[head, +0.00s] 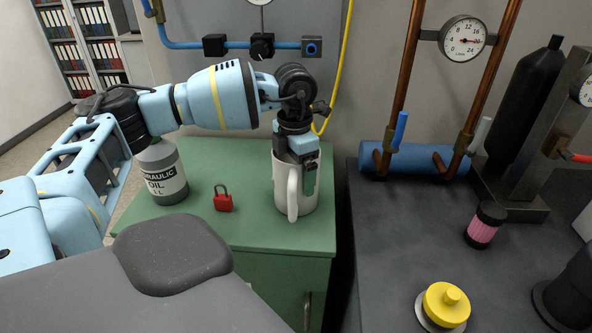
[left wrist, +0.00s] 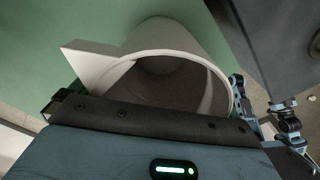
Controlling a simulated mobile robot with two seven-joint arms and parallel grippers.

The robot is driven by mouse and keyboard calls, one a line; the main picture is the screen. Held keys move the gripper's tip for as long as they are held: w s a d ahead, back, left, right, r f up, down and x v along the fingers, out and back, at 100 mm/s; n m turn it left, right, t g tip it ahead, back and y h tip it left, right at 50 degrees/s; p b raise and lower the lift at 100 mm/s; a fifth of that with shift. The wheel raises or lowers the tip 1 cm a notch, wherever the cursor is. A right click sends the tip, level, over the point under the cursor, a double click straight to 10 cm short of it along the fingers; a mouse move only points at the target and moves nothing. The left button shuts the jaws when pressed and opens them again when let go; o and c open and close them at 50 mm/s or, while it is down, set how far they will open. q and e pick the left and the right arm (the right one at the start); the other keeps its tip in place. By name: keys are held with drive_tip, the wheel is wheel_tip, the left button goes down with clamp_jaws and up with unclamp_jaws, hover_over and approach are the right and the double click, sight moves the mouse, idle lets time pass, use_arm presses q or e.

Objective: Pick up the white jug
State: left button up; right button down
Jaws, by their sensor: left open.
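The white jug (head: 288,200) stands upright on the green cabinet top (head: 250,232), its handle facing the head camera. My left gripper (head: 301,170) points down at the jug's mouth and is open. One finger shows in front of the jug's upper wall; the other is hidden, and I cannot tell whether it is inside the jug. In the left wrist view the jug (left wrist: 185,38) lies just beyond the dark edge of my gripper, with its open mouth and angular handle showing. My right gripper is not in view.
A hydraulic oil bottle (head: 163,172) and a red padlock (head: 223,200) stand left of the jug. A wall with a blue pipe (head: 185,44) and yellow hose (head: 343,62) is behind. A dark bench (head: 395,235) with a yellow knob (head: 447,304) is to the right.

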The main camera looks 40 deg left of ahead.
sight(295, 186)
use_arm(q)
drive_tip(key=c, duration=0.7)
drive_tip(key=shift+r, duration=0.15)
drive_tip(key=shift+c, duration=0.2)
drive_tip(key=shift+r, duration=0.45)
drive_tip(key=s+d+r, duration=0.2)
drive_tip(key=s+d, duration=0.1)
drive_tip(key=d, duration=0.4)
drive_tip(key=s+d+r+b, duration=0.1)
drive_tip(key=s+d+r, duration=0.1)
drive_tip(key=d, duration=0.5)
drive_tip(key=shift+s+d, duration=0.3)
drive_tip(key=shift+s, duration=0.5)
